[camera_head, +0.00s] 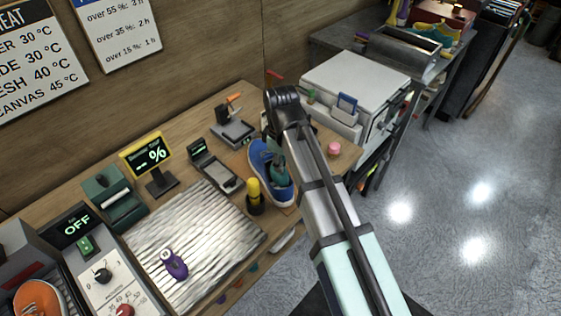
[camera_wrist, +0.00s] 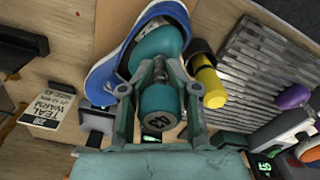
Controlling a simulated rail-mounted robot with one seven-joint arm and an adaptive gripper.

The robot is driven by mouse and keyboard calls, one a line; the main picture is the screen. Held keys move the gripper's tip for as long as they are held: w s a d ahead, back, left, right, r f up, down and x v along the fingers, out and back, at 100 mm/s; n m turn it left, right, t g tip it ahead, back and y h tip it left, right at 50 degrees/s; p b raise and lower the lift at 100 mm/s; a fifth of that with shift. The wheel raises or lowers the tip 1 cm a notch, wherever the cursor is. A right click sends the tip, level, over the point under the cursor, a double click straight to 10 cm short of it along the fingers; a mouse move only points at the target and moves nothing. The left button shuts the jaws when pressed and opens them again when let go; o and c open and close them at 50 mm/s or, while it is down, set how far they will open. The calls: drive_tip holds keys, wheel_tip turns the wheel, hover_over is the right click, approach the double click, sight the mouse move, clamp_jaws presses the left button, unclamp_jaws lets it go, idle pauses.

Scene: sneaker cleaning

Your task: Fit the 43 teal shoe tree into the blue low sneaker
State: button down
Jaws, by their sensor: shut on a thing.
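The blue low sneaker (camera_head: 258,160) stands at the right end of the wooden bench, its opening facing up. The teal shoe tree (camera_head: 279,174) is at the sneaker's opening. In the wrist view, its rounded front part (camera_wrist: 160,42) lies within the collar of the sneaker (camera_wrist: 106,77), and its heel block marked 43 (camera_wrist: 158,108) is outside, nearer my palm. My gripper (camera_wrist: 159,82) is shut on the shoe tree, with a finger on either side of its middle. In the head view my arm hides much of the gripper. How deep the tree sits cannot be told.
A yellow-topped bottle (camera_head: 254,190) stands close beside the sneaker. A ridged metallic mat (camera_head: 200,240) carries a purple shoe tree (camera_head: 174,265). A small pink item (camera_head: 334,149) is right of my arm, near a white cabinet (camera_head: 355,80). A tag reading TEAL WARM (camera_wrist: 50,106) lies nearby.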

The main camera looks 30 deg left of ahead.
sight(281, 174)
drive_tip(key=shift+f+b, duration=1)
drive_tip(key=shift+f, duration=1.95)
drive_tip(key=c, duration=0.8)
unclamp_jaws()
drive_tip(key=shift+o, duration=0.2)
drive_tip(key=shift+r, duration=0.15)
wheel_tip(281, 174, up, 12)
drive_tip(key=shift+f, duration=0.1)
